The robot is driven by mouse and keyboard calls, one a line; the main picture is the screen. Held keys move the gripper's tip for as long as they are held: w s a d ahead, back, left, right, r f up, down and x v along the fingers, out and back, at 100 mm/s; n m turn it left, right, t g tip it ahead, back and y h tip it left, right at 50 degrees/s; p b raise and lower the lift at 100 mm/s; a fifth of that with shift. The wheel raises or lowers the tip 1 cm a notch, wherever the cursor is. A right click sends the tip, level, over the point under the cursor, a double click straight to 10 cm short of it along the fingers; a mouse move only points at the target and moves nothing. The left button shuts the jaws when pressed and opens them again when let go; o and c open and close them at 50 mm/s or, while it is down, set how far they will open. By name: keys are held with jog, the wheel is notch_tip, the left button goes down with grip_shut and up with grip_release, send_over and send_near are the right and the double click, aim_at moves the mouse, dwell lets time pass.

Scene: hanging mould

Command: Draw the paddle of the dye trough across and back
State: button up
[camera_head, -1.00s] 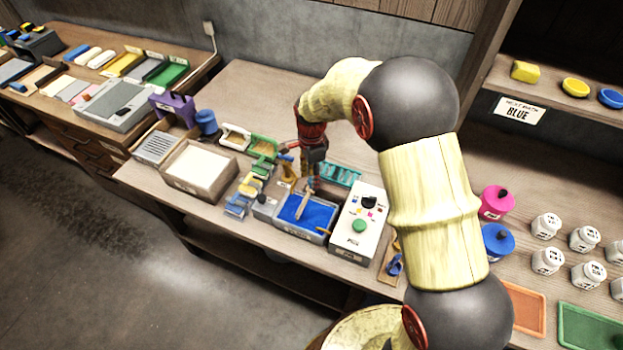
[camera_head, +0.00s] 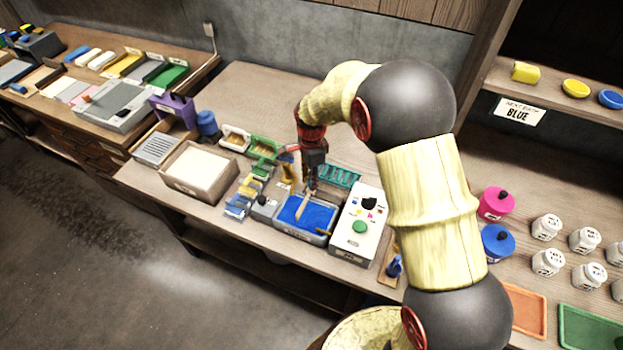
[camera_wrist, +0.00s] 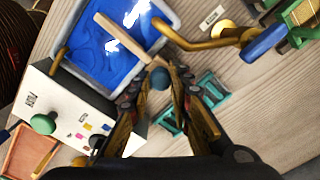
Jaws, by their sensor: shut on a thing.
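The dye trough (camera_head: 281,222) is a grey tray filled with blue liquid, on the bench in the head view; it also shows at the top of the wrist view (camera_wrist: 176,12). The paddle (camera_wrist: 122,36) is a pale wooden bar lying across the blue liquid, and it shows in the head view (camera_head: 303,207). My gripper (camera_wrist: 160,74) is at the trough's back edge, shut on the paddle's near end in the wrist view. A round dark blue knob shows between the fingers. The exact contact is partly hidden by the fingers.
A white control box (camera_head: 357,228) with a green button stands right of the trough. A brass bent pipe (camera_wrist: 205,42) runs beside the trough. A teal rack (camera_head: 340,176) lies behind it. A tray of pale material (camera_head: 181,186) stands to the left.

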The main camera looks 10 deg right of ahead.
grip_shut()
jog(key=shift+s+d, duration=0.15)
jog(key=shift+d, duration=0.15)
jog(key=s+d, duration=0.1)
jog(key=d, duration=0.1)
jog(key=s+d+p, duration=0.1)
jog(key=s+d, duration=0.2)
jog(key=d, duration=0.1)
jog(key=shift+s+d+r, duration=0.1)
jog(key=shift+s, duration=0.15)
jog(key=shift+s+d, duration=0.25)
jog(key=shift+d, duration=0.1)
jog(key=o, duration=0.8)
grip_release()
jog(key=shift+s+d, duration=0.15)
jog(key=shift+d, duration=0.05)
jog(key=shift+o, duration=0.6)
jog(key=shift+a, duration=0.1)
